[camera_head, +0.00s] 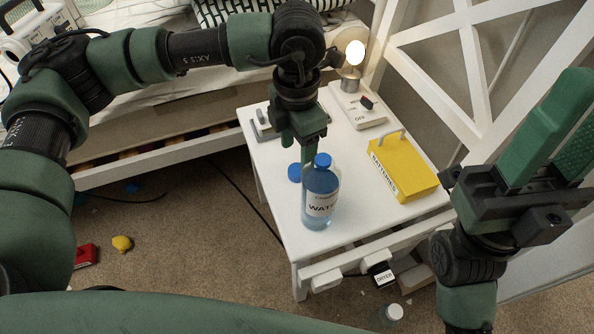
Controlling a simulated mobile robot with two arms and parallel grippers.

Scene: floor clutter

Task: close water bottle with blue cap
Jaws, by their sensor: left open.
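A clear blue water bottle (319,205) with a "WATER" label stands upright on the white table (380,222), near its front edge. Its top is blue; I cannot tell whether that is a cap or the neck. A separate small round blue cap (294,173) lies on the table just left of the bottle. My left gripper (307,165) points down right behind the bottle's top and beside the cap. It is open; the bottle hides part of its tips, and contact is unclear. My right gripper (553,135) is raised at the right, away from the bottle, fingers pointing up.
A yellow batteries box (403,168) stands on the table's right side. A white switch box (357,108) and a lit lamp (354,55) are at the back. A grey item (262,123) lies at the back left. A bed frame (150,160) stands left; small clutter lies on the floor.

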